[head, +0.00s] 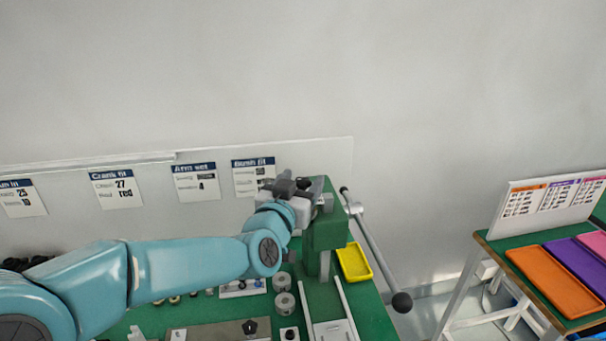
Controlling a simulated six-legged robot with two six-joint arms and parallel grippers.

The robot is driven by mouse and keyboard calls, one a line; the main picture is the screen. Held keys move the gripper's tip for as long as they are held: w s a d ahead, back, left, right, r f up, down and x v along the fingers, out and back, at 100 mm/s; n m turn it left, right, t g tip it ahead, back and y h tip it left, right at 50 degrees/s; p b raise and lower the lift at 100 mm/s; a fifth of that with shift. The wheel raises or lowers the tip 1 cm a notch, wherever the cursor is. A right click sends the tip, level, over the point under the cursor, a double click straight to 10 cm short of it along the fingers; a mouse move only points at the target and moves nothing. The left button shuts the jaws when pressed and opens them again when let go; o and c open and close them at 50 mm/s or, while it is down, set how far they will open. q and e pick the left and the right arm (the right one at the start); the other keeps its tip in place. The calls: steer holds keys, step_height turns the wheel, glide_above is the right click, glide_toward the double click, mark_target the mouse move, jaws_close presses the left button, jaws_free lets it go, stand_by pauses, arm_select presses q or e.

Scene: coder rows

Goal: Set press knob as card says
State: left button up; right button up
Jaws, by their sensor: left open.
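My left arm comes in from the left, and its gripper (297,190) is open at the top of the green press (328,232). The gripper covers part of the press head, and I cannot make out the knob or whether the jaws touch it. The press has a long grey lever ending in a dark ball (402,302). Cards hang on the board behind: "Crank fit" (115,190) reads 27 and red, "Arm set" (196,182) shows a 4, and "Bush fit" (253,177) is partly hidden by my gripper. My right gripper is not in view.
The green bench holds a yellow tray (354,262) right of the press, grey cylinders (283,304) and a flat plate with a small knob (205,332). A second table at right bears orange (556,281) and purple trays. The wall is bare above.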

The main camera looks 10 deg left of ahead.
arm_select(q)
steer(key=shift+w+d, duration=0.1)
steer(key=shift+w, duration=0.4)
steer(key=shift+r, duration=0.1)
steer(key=shift+w, duration=0.1)
steer(key=c, duration=1)
